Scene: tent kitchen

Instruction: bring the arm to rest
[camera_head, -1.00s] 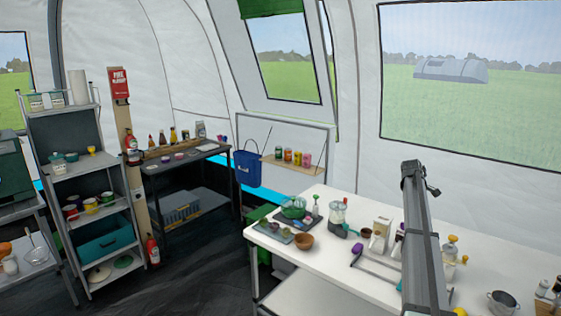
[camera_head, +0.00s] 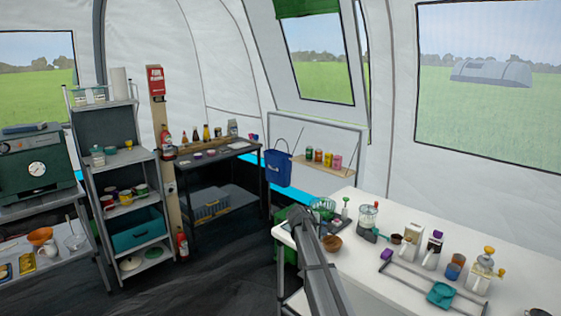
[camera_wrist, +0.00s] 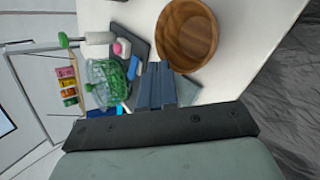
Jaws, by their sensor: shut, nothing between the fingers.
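My gripper (camera_wrist: 158,70) shows in the wrist view with its two dark fingers together and nothing between them. Past the fingertips lie a dark tray and the white table (camera_wrist: 245,40). A wooden bowl (camera_wrist: 187,35) is close to the right of the fingers, and a green wire basket (camera_wrist: 105,82) is to their left. In the head view a grey link of my arm (camera_head: 325,275) rises from the bottom edge to the table's left corner. The fingers cannot be made out there.
The white table (camera_head: 400,285) carries the wooden bowl (camera_head: 332,243), a glass blender (camera_head: 368,217), a teal container (camera_head: 440,294) and several small items. A grey shelf rack (camera_head: 130,158) and a black table (camera_head: 215,158) stand at the left.

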